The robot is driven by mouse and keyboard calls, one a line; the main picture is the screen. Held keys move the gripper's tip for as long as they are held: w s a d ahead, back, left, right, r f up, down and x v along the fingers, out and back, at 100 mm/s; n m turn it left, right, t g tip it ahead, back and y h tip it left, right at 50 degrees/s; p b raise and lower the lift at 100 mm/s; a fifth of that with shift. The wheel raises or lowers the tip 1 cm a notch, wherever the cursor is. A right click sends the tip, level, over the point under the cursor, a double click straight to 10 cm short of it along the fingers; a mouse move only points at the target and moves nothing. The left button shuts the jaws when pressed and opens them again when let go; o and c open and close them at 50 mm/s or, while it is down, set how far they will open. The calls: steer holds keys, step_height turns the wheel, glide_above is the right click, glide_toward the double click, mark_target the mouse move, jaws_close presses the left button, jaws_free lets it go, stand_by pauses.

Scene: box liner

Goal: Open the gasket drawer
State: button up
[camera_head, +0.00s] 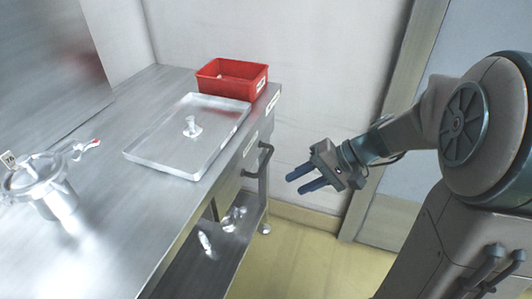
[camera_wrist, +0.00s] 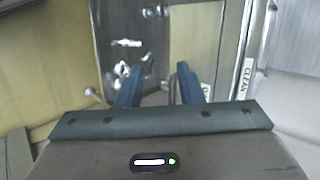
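The drawer front (camera_head: 249,146) is a metal panel under the right edge of the steel table, with a small white label. Its dark bar handle (camera_head: 264,160) sticks out toward my gripper. The drawer looks closed. My gripper (camera_head: 297,183) has two blue fingers, spread apart and empty. It hangs in the air to the right of the handle, apart from it in the head view. In the wrist view, the fingertips (camera_wrist: 160,66) point toward the table side, and a dark bar, likely the handle (camera_wrist: 173,87), shows between them, close to the right finger.
On the table (camera_head: 110,250) are a tray (camera_head: 160,152) holding a small metal part, a red bin (camera_head: 231,78) at the back and a lidded metal pot (camera_head: 42,187). A lower shelf (camera_head: 215,262) holds shiny parts. Floor beside the table is clear.

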mark_target(266, 159)
steer(key=w+d+f+m+t+y+b, duration=0.1)
steer(key=w+d+f+t+y+b, duration=0.15)
steer(key=w, duration=0.25)
steer(key=w+d+f+m+t+y+b, duration=0.1)
steer(key=w+f+t+y+b, duration=0.1)
steer(key=w+f+y+b, duration=0.3)
steer(key=w+a, duration=0.1)
steer(key=a, duration=0.3)
steer(key=w+a+h, duration=0.1)
steer(key=w+a, duration=0.1)
steer(key=a, duration=0.2)
steer(key=w+a+f+h, duration=0.1)
steer(key=w+a, duration=0.1)
steer(key=a, duration=0.2)
steer(key=shift+h, duration=0.25)
jaws_close()
